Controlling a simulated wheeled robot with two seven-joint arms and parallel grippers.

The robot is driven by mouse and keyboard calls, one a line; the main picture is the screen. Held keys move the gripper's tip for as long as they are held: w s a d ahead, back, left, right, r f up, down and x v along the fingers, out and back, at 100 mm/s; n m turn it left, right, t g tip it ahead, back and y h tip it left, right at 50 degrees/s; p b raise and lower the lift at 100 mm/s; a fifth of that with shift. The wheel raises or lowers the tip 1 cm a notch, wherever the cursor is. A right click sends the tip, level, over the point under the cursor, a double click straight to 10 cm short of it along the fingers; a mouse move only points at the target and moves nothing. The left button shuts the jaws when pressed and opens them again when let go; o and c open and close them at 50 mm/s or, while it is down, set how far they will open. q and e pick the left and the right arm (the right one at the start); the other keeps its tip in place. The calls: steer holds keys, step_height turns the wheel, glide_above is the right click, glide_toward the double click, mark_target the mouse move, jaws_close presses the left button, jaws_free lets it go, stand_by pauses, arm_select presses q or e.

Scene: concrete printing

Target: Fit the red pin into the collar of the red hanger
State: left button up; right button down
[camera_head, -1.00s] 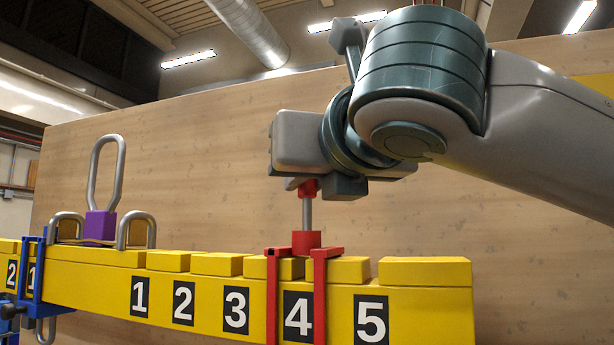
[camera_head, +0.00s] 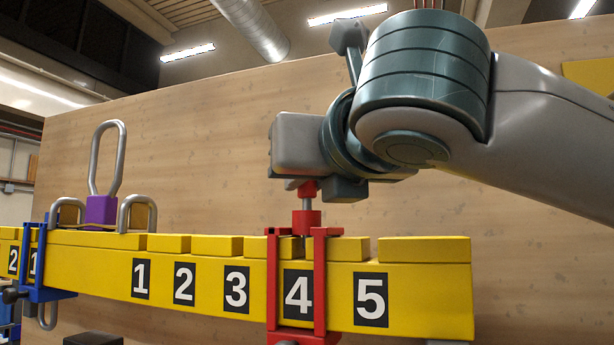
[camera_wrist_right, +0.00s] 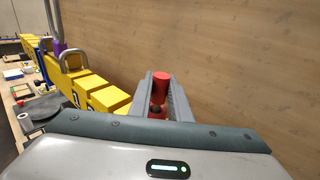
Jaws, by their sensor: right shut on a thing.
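The red pin (camera_head: 307,191) has a red head and a grey shank and points straight down. My right gripper (camera_head: 304,184) is shut on its head, which also shows between the fingers in the right wrist view (camera_wrist_right: 161,82). The red hanger (camera_head: 272,285) straddles the yellow beam around number 4. Its red collar (camera_head: 306,221) stands on top, directly under the pin. A short length of shank shows above the collar; its lower end is hidden, seemingly inside the collar. My left gripper is not in view.
The yellow beam (camera_head: 205,275) carries raised blocks and numbers 1 to 5. A blue hanger (camera_head: 40,265) clamps its left part. A purple block with a tall loop (camera_head: 101,209) stands on top between grey loops. A wooden panel (camera_head: 210,130) stands behind.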

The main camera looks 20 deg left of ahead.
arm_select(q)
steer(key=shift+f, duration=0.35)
arm_select(e)
steer(key=shift+f, duration=0.5)
steer(key=c, duration=1.6)
jaws_free()
steer(key=shift+o, duration=0.2)
steer(key=shift+s+d+b, duration=0.35)
steer(key=shift+s+b, duration=0.1)
steer(key=shift+b, duration=0.05)
steer(key=b+v, duration=0.2)
steer(key=v, duration=0.3)
steer(key=shift+s, duration=0.15)
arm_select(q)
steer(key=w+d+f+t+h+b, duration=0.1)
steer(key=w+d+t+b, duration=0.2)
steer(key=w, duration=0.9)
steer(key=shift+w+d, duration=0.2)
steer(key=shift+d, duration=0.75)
arm_select(e)
glide_toward(310, 185)
steer(key=v, duration=0.6)
steer(key=shift+s+r, duration=0.1)
steer(key=shift+r, duration=0.05)
